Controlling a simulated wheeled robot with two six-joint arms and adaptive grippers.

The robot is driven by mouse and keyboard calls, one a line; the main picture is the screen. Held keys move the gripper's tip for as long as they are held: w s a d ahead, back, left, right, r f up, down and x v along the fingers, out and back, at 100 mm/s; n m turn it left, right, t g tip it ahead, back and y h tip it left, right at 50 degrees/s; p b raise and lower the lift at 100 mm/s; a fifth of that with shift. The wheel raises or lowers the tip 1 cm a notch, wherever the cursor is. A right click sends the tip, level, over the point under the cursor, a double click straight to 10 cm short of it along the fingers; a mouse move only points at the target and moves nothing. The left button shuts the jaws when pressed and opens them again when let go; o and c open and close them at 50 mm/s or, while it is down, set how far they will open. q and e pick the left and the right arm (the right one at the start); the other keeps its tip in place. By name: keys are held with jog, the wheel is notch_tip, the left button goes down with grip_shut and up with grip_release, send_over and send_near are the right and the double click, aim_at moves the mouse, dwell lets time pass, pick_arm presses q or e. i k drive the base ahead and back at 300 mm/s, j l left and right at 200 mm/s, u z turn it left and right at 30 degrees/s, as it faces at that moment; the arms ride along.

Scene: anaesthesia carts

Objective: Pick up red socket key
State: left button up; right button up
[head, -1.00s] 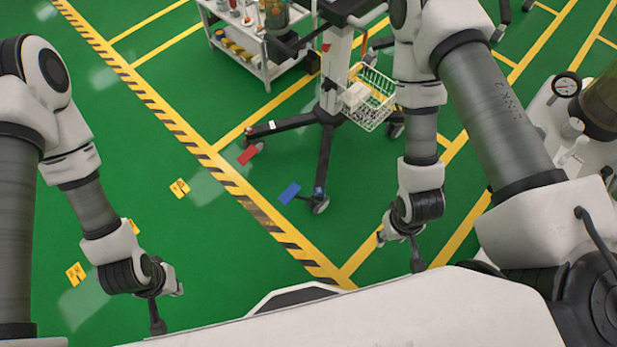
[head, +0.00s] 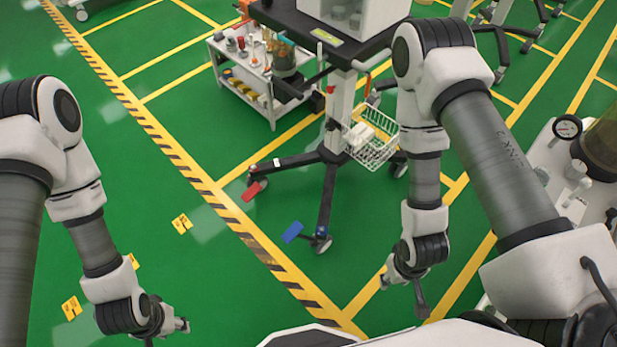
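I cannot pick out a red socket key for certain. A small red piece (head: 330,90) shows on the upright post of the cart stand, too small to identify. A flat red piece (head: 254,190) is low by one foot of the cart base. My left gripper (head: 165,334) is at the lower left, above the floor, far from both and partly cut off by the bottom edge. My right gripper (head: 418,298) hangs pointing down at the lower right, in front of the cart base. The fingers of both are too small to tell whether they are open.
The wheeled cart (head: 323,205) carries a wire basket (head: 372,152) and a dark top. A white trolley (head: 262,98) with bottles and small items stands behind it. A blue piece (head: 292,232) is near another foot. Equipment with a gauge (head: 567,127) is at right.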

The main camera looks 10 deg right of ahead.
aim_at(243, 53)
jog(key=i+j+u, duration=0.1)
jog(key=u, duration=0.4)
jog(key=i+u, duration=0.2)
jog(key=u, duration=0.25)
jog(key=i, duration=3.25)
jog(key=i+z, duration=0.2)
jog(key=z, duration=0.25)
jog(key=i+j+z, duration=0.15)
jog(key=z, duration=0.3)
jog(key=i+j+z, duration=0.15)
jog(key=z, duration=0.25)
jog(key=i+j+z, duration=0.25)
jog(key=z, duration=0.2)
jog(key=i+j+z, duration=0.1)
jog(key=j+z, duration=0.2)
jog(key=z, duration=0.15)
jog(key=j+z, duration=0.25)
jog(key=z, duration=0.2)
jog(key=i+l+z, duration=0.15)
jog(key=z, duration=0.3)
jog(key=i+z, duration=0.15)
jog(key=z, duration=0.25)
jog(key=i+z, duration=0.2)
jog(key=z, duration=0.25)
